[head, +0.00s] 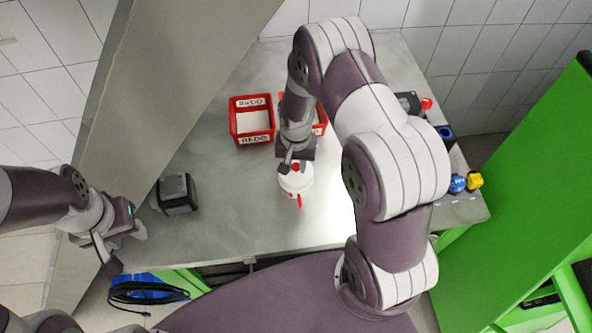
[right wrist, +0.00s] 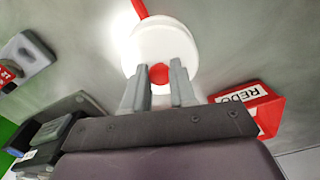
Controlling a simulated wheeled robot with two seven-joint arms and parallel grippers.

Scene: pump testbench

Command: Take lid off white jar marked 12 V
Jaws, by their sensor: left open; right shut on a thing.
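A white jar (head: 297,188) with a red handle stands near the middle of the metal bench, and its lid has a red knob (head: 295,167). My right gripper (head: 295,164) is above the jar, shut on the lid's knob. In the right wrist view the knob (right wrist: 159,74) sits between the fingertips over the round white lid (right wrist: 160,42). Whether the lid rests on the jar or is slightly raised, I cannot tell. No 12 V marking can be read. My left gripper (head: 116,251) is open and empty, off the bench's left front side.
A red bin marked REDO (head: 240,141) stands behind the jar, with another red bin (head: 321,118) partly hidden by my right arm. A dark grey box (head: 177,193) stands at the left. Blue and yellow parts (head: 474,181) are at the right edge.

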